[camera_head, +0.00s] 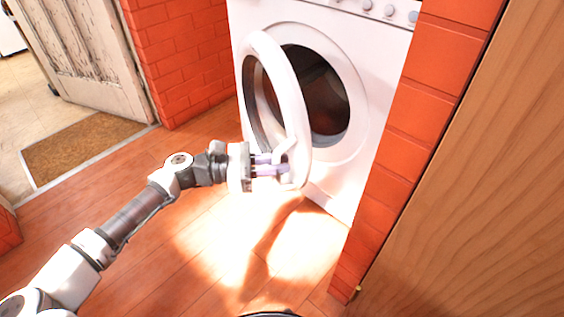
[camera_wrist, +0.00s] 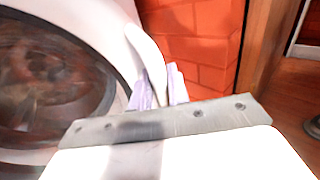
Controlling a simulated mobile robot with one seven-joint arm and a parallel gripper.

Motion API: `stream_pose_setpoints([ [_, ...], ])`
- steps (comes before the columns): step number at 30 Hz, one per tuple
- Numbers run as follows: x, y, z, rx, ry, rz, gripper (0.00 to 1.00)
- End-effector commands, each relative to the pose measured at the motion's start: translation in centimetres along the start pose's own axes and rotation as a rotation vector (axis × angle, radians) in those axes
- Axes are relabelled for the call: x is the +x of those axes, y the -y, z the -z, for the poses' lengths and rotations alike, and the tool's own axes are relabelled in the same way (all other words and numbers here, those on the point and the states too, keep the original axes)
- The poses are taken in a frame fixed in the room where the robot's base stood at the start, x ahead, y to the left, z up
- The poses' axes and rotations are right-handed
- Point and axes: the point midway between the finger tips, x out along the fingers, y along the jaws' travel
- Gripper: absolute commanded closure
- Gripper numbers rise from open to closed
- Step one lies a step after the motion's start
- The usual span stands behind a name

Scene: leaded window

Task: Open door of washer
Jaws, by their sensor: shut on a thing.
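The white washer (camera_head: 377,120) stands in a brick recess, with its dark round drum opening showing. Its round white door (camera_head: 300,125) is swung well open, out toward the left. My gripper (camera_head: 284,165) is at the lower free edge of the door, its purple fingers shut on the door's handle. In the wrist view, the fingers (camera_wrist: 158,88) close around the white handle (camera_wrist: 150,58). The exact contact between fingers and handle is partly hidden.
An orange brick pillar (camera_head: 420,120) and a wooden panel (camera_head: 490,180) stand close on the right. A brick wall (camera_head: 180,55) and a worn white door (camera_head: 85,55) are at the back left. A brown mat (camera_head: 80,150) lies there. The wooden floor before the washer is clear.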

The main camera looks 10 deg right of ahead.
Motion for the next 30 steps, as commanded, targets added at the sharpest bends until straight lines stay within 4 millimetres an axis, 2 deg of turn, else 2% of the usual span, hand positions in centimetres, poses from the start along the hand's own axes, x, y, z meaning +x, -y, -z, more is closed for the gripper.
stream_pose_setpoints([
  [2, 0.0, -0.1, -0.1, 0.000, 0.000, -0.002, 1.00],
  [3, 0.0, -0.1, -0.1, 0.000, 0.000, -0.002, 0.78],
  [12, -0.1, -0.1, 0.0, 0.000, 0.000, -0.001, 0.77],
  [16, -1.1, -0.1, -0.1, 0.000, 0.000, -0.004, 0.77],
  [20, -3.5, -0.1, -0.2, 0.000, 0.001, -0.007, 0.77],
  [30, -11.0, -0.1, -0.1, 0.000, 0.001, -0.006, 0.77],
])
